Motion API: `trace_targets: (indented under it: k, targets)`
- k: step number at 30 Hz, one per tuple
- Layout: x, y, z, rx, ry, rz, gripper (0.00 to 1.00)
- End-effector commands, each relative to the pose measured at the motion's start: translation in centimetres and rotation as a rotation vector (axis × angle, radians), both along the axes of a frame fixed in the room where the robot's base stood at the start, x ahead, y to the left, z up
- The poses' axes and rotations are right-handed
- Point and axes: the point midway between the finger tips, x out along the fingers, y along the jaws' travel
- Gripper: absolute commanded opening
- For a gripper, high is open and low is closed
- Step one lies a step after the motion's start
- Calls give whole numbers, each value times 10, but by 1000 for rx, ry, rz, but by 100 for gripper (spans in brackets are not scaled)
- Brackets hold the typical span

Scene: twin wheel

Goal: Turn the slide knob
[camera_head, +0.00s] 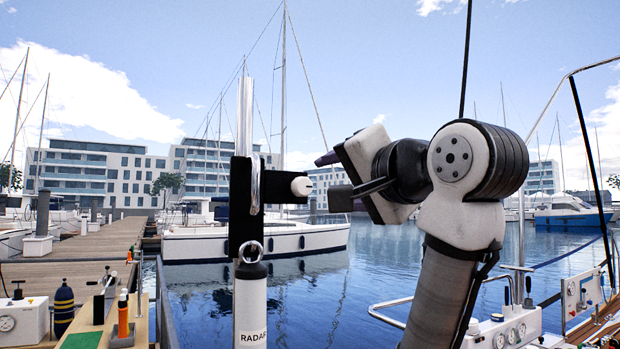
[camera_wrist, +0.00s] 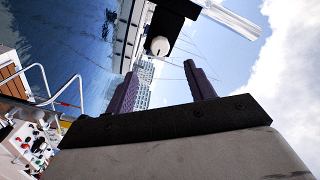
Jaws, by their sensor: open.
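The white post labelled RADAR (camera_head: 250,312) stands below the block, with a metal ring (camera_head: 250,251) on it. A control panel (camera_head: 510,332) is at the lower right, and a wooden dock (camera_head: 85,255) lies at the left. Open air surrounds the knob's right side.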

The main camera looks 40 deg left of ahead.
Motion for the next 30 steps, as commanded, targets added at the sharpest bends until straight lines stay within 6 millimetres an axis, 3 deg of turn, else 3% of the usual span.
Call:
trace_targets:
  k: [6, 13, 26, 30]
  targets:
    - [19, 46, 3, -3, 2, 2, 54]
    - [32, 78, 2, -3, 1, 1, 54]
    - [37, 90, 0, 0, -2, -1, 54]
    - [37, 90, 0, 0, -2, -1, 40]
